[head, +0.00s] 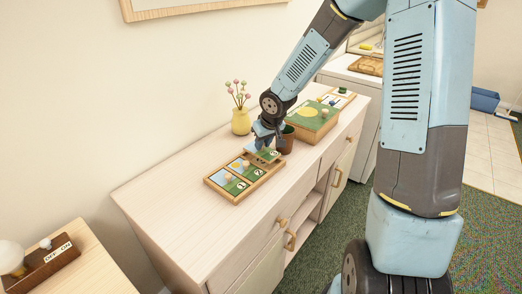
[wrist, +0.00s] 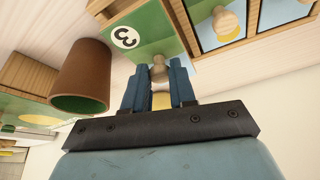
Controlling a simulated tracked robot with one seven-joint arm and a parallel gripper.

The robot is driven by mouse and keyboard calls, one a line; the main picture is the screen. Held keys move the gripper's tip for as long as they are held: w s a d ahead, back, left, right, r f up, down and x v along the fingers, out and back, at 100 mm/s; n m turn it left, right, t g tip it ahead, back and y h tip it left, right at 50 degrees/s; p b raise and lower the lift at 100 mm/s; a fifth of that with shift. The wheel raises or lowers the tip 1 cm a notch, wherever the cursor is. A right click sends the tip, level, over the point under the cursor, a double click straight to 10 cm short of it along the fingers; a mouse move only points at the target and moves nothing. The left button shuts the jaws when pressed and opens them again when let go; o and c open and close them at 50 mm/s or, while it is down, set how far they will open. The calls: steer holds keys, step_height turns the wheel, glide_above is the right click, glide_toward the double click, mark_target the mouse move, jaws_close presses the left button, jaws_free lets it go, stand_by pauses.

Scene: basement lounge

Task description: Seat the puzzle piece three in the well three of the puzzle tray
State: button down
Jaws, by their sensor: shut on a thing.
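Puzzle piece three (wrist: 148,28) is a green picture tile marked with a 3 and has a wooden knob. My gripper (wrist: 158,88) is shut on that knob in the wrist view. In the head view my gripper (head: 267,138) holds the piece (head: 268,154) over the far right end of the wooden puzzle tray (head: 226,199). The tray shows blue and green picture areas with knobs. Its wooden divider (wrist: 182,25) runs beside the held piece in the wrist view. Well three is hidden under the piece, and I cannot tell whether the piece touches it.
A brown cup (wrist: 78,78) with a green inside stands close by my gripper; it also shows behind the gripper in the head view (head: 288,140). A yellow flower vase (head: 241,121) and a wooden picture box (head: 312,122) stand nearby. The cabinet top (head: 165,190) is clear on the left.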

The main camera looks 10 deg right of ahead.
mark_target(263, 151)
steer(key=shift+w+a+f, duration=0.1)
steer(key=shift+w+f, duration=0.05)
steer(key=shift+f, duration=1.6)
steer(key=c, duration=0.9)
jaws_free()
steer(key=shift+f, duration=0.1)
steer(key=shift+v, duration=6.1)
